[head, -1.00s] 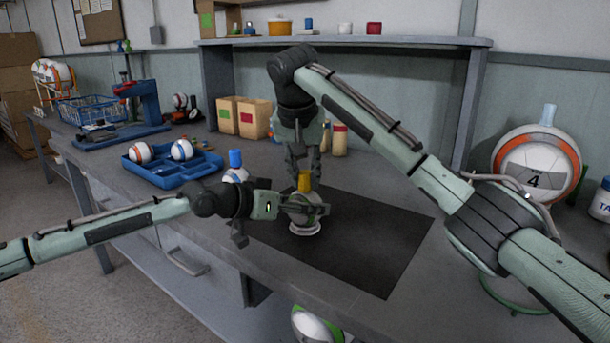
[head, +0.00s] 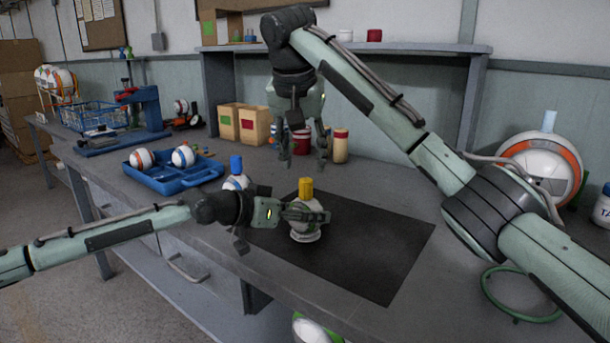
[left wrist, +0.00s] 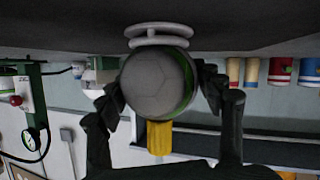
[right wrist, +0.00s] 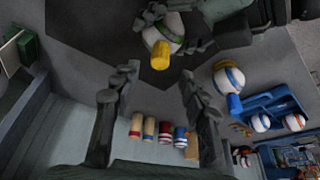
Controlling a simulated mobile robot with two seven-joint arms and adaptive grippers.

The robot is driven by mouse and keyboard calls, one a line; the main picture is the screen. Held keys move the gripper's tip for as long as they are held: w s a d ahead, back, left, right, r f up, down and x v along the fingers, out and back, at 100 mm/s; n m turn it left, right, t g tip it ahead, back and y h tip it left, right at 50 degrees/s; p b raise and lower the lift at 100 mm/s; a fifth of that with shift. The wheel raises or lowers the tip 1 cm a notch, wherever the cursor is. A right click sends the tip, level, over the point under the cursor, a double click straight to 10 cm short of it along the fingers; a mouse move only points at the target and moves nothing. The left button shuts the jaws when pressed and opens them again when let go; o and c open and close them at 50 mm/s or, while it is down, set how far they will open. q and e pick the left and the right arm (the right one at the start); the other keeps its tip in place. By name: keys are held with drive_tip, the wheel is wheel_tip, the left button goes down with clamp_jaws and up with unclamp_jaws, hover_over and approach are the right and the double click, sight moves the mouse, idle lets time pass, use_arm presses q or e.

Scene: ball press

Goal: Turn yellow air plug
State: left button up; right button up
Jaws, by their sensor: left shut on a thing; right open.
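A white ball (head: 305,221) with a green patch, seen in the left wrist view (left wrist: 157,88), sits on a small white ring stand (head: 304,237) on the dark mat. The yellow air plug (head: 306,188) stands upright in its top. My left gripper (head: 307,213) is shut on the ball from the sides. My right gripper (head: 303,158) is open and empty, above and apart from the plug, fingers pointing down. The right wrist view shows the plug (right wrist: 160,55) beyond its open fingers. The plug's base is partly hidden.
A ball with a blue plug (head: 236,180) stands left of the mat (head: 375,240). Behind are a blue tray (head: 175,182) of balls, tan boxes (head: 254,125) and several canisters (head: 340,146). A large orange-white ball (head: 540,160) is at right. The mat's right side is clear.

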drive_tip(key=v, duration=0.5)
drive_tip(key=shift+r, duration=0.1)
use_arm(q)
drive_tip(key=o, duration=1.5)
drive_tip(key=shift+c, duration=0.2)
